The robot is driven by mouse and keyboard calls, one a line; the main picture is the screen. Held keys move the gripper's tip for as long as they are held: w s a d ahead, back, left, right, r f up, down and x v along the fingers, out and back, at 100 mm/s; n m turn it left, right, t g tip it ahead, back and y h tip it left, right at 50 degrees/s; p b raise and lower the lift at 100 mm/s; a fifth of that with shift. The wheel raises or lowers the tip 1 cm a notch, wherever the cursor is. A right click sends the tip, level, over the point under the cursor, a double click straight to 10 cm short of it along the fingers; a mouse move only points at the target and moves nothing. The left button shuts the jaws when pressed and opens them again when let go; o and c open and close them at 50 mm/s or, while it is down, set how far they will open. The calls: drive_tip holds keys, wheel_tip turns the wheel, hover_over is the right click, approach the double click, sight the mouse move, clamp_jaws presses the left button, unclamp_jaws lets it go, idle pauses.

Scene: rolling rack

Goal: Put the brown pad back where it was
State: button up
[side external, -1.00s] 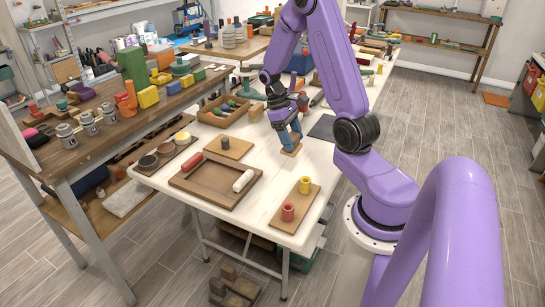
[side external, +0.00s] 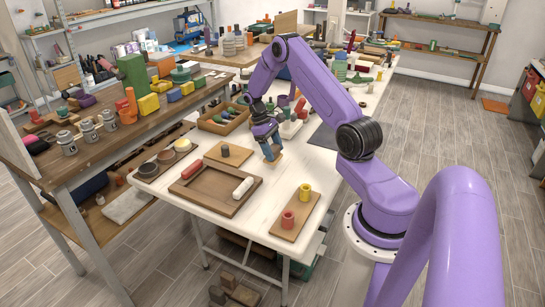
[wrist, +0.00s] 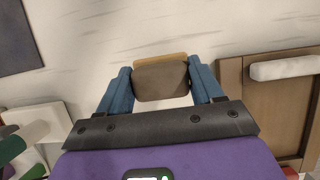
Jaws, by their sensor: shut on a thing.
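My gripper (side external: 271,151) is shut on the brown pad (side external: 274,157) over the white table, between the board with a dark peg and the dark mat. In the wrist view the pad (wrist: 161,82) sits between the two blue fingers, with a lighter tan edge along its far side. I cannot tell whether the pad touches the table or hangs just above it.
A wooden tray (side external: 203,203) with a red and a white roller lies in front. A board (side external: 237,156) with a dark peg is at left. A board with red and yellow pegs (side external: 290,228) is at right. A dark mat (side external: 324,138) lies behind.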

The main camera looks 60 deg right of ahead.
drive_tip(key=shift+w+d+f, duration=0.15)
drive_tip(key=shift+f, duration=0.15)
drive_tip(key=shift+w+f, duration=0.1)
drive_tip(key=shift+f, duration=1.45)
drive_tip(key=shift+f, duration=0.15)
drive_tip(key=o, duration=1)
